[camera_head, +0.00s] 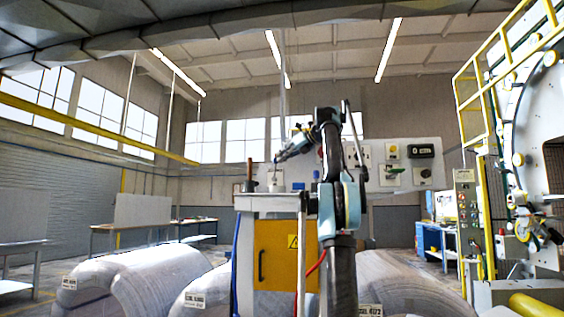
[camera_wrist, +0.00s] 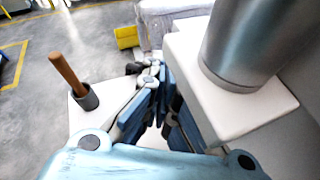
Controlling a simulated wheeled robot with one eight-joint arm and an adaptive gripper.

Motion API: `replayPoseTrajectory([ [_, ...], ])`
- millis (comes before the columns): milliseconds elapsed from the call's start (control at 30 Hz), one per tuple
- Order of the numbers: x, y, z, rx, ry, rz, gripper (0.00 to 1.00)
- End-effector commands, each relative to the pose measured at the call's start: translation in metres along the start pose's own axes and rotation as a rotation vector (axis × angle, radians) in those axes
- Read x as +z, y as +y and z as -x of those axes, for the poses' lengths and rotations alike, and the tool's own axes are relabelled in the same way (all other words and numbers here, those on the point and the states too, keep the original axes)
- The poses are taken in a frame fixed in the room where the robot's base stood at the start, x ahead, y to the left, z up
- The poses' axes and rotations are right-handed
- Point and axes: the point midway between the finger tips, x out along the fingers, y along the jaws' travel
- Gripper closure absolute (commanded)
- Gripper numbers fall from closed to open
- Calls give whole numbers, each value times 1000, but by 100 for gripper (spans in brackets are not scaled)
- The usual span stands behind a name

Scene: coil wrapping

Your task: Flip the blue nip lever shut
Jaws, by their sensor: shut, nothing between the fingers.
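My gripper (camera_head: 276,159) is shut and empty, pointing down and left above the top of a white cabinet with a yellow door (camera_head: 273,250). In the wrist view, the closed fingertips (camera_wrist: 150,70) are beside a white block that carries a large metal cylinder (camera_wrist: 255,45). A small blue piece (camera_head: 298,186) shows on the cabinet top, right of my gripper. It is too small to tell whether it is the nip lever or how it stands. I cannot make out the lever in the wrist view, where my fingers and the cylinder hide part of the scene.
A wooden handle (camera_wrist: 67,75) stands in a grey cup (camera_wrist: 84,97) left of my fingers. A panel with switches (camera_head: 395,165) is behind my arm. Large wrapped coils (camera_head: 150,275) lie around the cabinet. A tall machine with yellow rails (camera_head: 530,150) stands at the right.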

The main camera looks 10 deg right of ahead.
Motion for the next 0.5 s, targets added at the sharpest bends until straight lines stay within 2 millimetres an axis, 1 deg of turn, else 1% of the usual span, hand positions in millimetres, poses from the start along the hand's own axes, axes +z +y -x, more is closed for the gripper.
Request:
replayPoseTrajectory([
  [167, 0, 0, 1, 0, 0, 0, 100],
  [267, 0, -1, 8, -1, 0, -1, 100],
  [367, 0, -1, 22, -3, 0, -1, 100],
  [500, 0, -2, 44, -3, 0, -2, 100],
])
